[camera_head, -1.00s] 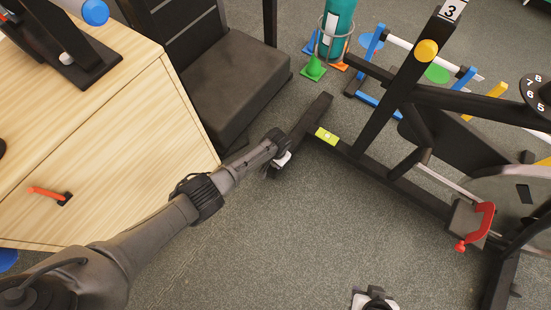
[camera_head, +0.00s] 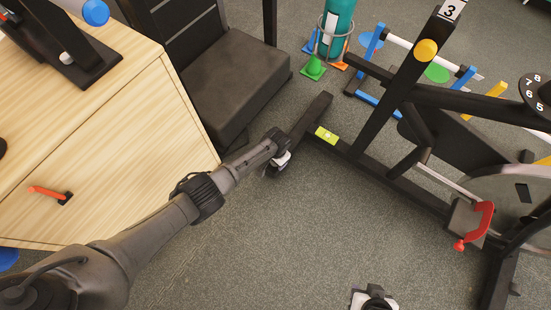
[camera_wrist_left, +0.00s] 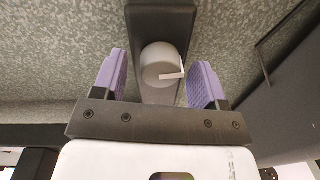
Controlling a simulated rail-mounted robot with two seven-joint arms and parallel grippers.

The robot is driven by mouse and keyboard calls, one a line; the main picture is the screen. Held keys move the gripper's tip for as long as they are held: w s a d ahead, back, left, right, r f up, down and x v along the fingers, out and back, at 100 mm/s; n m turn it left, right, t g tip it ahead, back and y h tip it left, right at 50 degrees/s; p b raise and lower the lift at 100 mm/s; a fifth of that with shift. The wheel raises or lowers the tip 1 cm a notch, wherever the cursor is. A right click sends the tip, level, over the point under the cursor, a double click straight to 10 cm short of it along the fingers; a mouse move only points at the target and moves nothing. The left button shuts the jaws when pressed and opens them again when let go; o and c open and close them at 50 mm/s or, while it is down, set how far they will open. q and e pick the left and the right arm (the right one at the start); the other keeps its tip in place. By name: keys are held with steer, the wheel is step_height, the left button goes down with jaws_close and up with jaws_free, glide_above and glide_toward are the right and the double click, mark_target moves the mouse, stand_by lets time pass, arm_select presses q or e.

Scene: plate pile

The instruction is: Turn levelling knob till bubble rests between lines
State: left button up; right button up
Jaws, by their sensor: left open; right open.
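The levelling knob (camera_wrist_left: 160,64) is a grey round knob with a pale pointer, on the end of a dark bar of the exercise bike's frame in the left wrist view. My left gripper (camera_wrist_left: 159,68) is open, with a purple finger on each side of the knob and visible gaps. In the head view my left gripper (camera_head: 281,160) is at the bar's end and hides the knob. The yellow-green level vial (camera_head: 327,135) lies on the frame; a pale spot shows near its middle, but its lines are too small to read. My right gripper (camera_head: 374,299) is at the bottom edge, away from the bike.
The dark bike frame (camera_head: 397,178) extends right, with a red lever (camera_head: 484,219). A wooden cabinet (camera_head: 110,135) and a black padded seat (camera_head: 237,75) stand left. A teal bottle (camera_head: 338,22) and small cones (camera_head: 314,69) are behind. The grey floor in front is clear.

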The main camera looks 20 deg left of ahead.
arm_select(q)
steer(key=shift+r+p, duration=0.5)
steer(key=shift+r, duration=0.1)
step_height(320, 180, up, 13)
steer(key=p, duration=0.8)
steer(key=shift+s+d+f, duration=0.2)
steer(key=shift+d, duration=0.15)
